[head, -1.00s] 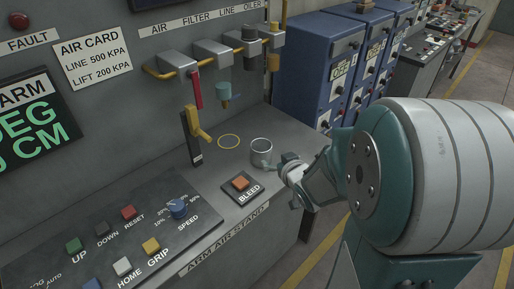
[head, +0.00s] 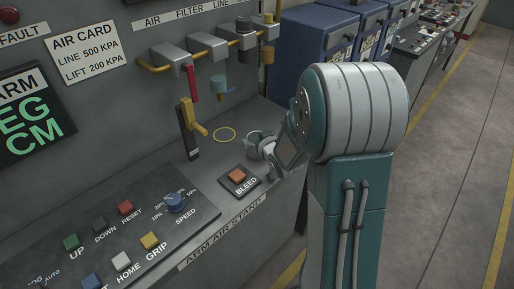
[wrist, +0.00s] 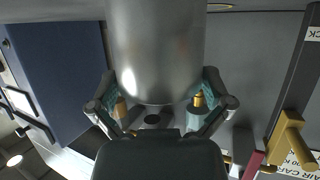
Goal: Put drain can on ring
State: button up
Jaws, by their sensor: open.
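The drain can (head: 254,136), a small grey metal cup, stands upright on the stand's top, to the right of the yellow ring (head: 225,135). The ring is a thin circle on the bare surface, with nothing on it. My gripper (head: 266,147) is at the can and hides part of it in the head view. In the wrist view the can (wrist: 156,50) fills the space between the two fingers of my open gripper (wrist: 160,92). Whether the fingers touch it I cannot tell.
The bleed button (head: 238,176) is left of my gripper, near the stand's front. A yellow-handled lever (head: 190,130) stands left of the ring. Blue cabinets (head: 310,60) stand behind.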

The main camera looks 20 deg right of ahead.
jog(key=shift+w, duration=0.15)
jog(key=shift+c, duration=0.3)
jog(key=c, duration=0.9)
jog(key=shift+o, duration=0.2)
jog(key=shift+r, duration=0.1)
